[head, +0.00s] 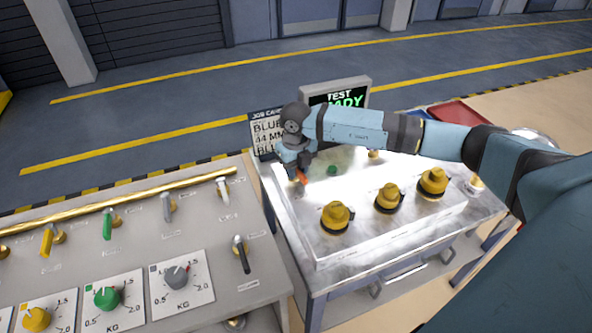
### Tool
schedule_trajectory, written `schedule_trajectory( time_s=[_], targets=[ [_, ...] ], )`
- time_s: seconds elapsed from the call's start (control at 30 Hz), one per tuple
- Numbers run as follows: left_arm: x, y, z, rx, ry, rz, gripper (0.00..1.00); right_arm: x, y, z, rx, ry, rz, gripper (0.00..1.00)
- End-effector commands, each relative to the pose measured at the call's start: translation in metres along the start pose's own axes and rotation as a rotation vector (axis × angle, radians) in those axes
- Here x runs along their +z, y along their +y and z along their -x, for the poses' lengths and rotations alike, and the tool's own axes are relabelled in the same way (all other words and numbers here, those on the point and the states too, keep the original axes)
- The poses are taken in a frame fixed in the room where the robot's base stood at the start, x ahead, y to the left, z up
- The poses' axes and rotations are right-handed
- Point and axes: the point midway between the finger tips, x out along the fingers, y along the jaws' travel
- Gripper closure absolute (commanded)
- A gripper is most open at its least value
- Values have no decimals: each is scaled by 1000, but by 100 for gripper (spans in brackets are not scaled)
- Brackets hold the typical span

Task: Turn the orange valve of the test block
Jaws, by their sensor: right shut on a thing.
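The orange valve (302,177) is a small orange handle at the left back of the white test block (335,245), which stands on a metal bench. My right arm reaches in from the right across the block. My right gripper (298,174) points down and is shut on the orange valve. The gripper hides much of the valve, so its angle is hard to read. My left gripper is out of view.
Several yellow caps (388,198) stand on the block's front half; a green part (332,170) lies behind them. A job card (265,132) and test display (340,95) stand behind. A grey panel (200,240) with levers and dials is at left; a red tray (462,113) at back right.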

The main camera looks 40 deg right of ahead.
Motion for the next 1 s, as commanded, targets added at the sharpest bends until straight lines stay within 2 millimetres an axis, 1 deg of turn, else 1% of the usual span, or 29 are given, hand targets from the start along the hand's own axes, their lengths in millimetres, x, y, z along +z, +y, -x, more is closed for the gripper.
schedule_trajectory(
  time_s=[0.03, 0.33, 0.53, 0.8, 1.0],
  targets=[
    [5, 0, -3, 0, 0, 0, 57, 1, 0, -2, 1, -3, 33, 96],
    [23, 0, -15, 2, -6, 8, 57, 2, -4, -3, 0, -4, 300, 96],
    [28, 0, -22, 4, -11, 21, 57, 3, -7, -3, 0, -4, 491, 96],
    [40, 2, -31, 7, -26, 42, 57, 5, -10, -2, -1, -5, 747, 96],
    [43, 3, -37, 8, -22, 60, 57, 7, -12, -2, -2, -5, 937, 96]
  ],
)
